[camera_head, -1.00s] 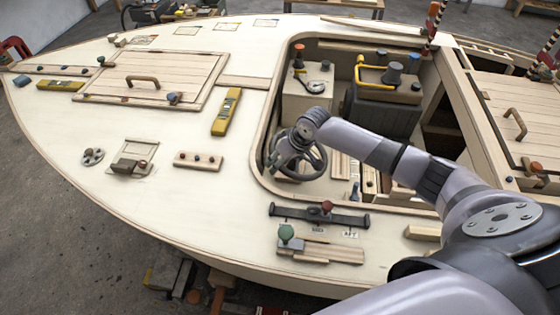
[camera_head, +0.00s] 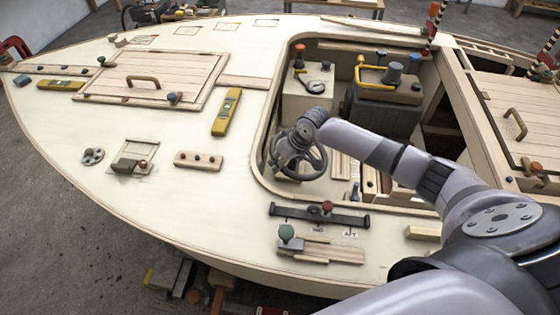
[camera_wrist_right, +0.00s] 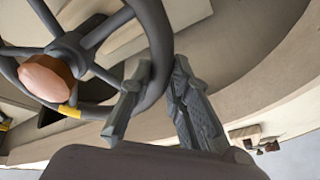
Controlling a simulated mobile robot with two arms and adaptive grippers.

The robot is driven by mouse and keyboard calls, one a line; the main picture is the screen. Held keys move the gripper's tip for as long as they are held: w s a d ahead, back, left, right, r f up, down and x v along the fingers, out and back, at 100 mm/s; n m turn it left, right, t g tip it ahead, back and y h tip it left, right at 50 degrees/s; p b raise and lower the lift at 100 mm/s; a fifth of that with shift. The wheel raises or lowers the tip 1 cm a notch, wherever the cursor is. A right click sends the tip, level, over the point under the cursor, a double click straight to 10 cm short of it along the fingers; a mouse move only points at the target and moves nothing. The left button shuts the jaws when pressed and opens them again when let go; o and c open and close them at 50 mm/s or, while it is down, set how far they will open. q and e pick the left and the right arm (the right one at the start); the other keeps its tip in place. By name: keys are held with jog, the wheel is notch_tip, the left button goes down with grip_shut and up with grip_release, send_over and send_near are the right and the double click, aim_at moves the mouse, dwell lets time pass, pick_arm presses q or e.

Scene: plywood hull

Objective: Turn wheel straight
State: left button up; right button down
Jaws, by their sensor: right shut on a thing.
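The dark grey steering wheel (camera_head: 299,178) stands at the left side of the cockpit well. In the right wrist view its thick rim (camera_wrist_right: 162,45), several spokes and an orange-brown hub (camera_wrist_right: 46,78) show. A yellow band (camera_wrist_right: 69,111) marks the wheel below the hub. My right gripper (camera_head: 280,155) is at the wheel's upper left rim in the head view. In the right wrist view its two fingers (camera_wrist_right: 157,100) are on either side of the rim, shut on it. The far part of the wheel is cut off there. My left gripper is not in view.
A grey box with a yellow handle (camera_head: 360,74) stands behind the wheel. A pale block (camera_head: 296,98) with a gauge stands just behind it. The cockpit's raised edge (camera_head: 262,185) curves close by. A black slide bar (camera_head: 290,212) lies on the deck in front.

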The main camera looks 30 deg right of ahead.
aim_at(303, 176)
jog(key=shift+s+d, duration=0.1)
jog(key=shift+d, duration=0.1)
jog(key=shift+s+d+f+n+p, duration=0.15)
jog(key=shift+s+n+p, duration=0.1)
jog(key=shift+s+n, duration=0.25)
jog(key=shift+s+d+f+n+p, duration=0.1)
jog(key=shift+s+n+p, duration=0.15)
jog(key=shift+n, duration=0.45)
jog(key=s+n, duration=0.1)
jog(key=d+n, duration=0.1)
jog(key=shift+s+f+n+y, duration=0.3)
jog(key=shift+s+f, duration=0.05)
jog(key=shift+s, duration=0.05)
jog(key=d+n+b, duration=0.1)
jog(key=s+n+b, duration=0.1)
jog(key=n, duration=0.1)
jog(key=shift+s+d+f, duration=0.3)
jog(key=shift+d+f, duration=0.05)
jog(key=shift+f, duration=0.05)
jog(key=shift+s+d+f+n+g+y+b, duration=0.15)
jog(key=shift+s+d+n+y+b, duration=0.15)
jog(key=shift+n, duration=0.35)
jog(key=shift+s+d+r+n+g+y+b, duration=0.15)
jog(key=shift+d+n+b, duration=0.25)
jog(key=shift+n, duration=0.25)
jog(key=c, duration=1.5)
grip_release()
jog(key=shift+f, duration=0.15)
jog(key=shift+c, duration=0.2)
jog(key=shift+o, duration=0.5)
